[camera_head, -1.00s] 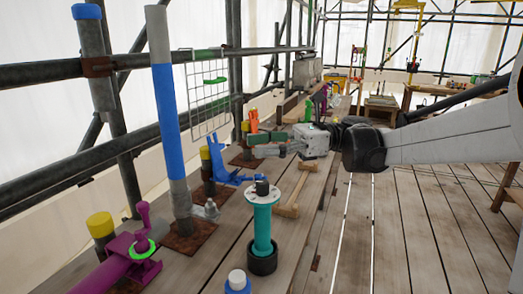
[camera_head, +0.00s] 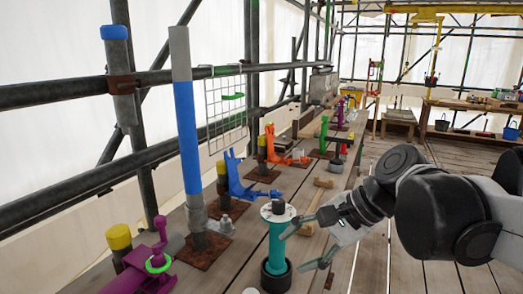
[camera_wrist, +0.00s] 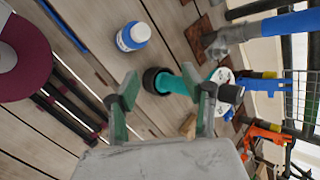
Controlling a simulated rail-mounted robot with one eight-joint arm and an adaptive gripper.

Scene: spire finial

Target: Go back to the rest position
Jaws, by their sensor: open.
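My gripper (camera_head: 308,243) is in the head view, in front of and to the right of a teal post with a white flange on top (camera_head: 277,240). I cannot tell whether a finger touches the post.
A blue pole (camera_head: 187,135) stands at the left, with a purple fitting (camera_head: 150,265) near it. Blue (camera_head: 240,178) and orange (camera_head: 280,148) brackets line the deck behind. A white-capped blue bottle (camera_wrist: 132,36) stands nearby. The plank floor (camera_head: 375,265) at the right is bare.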

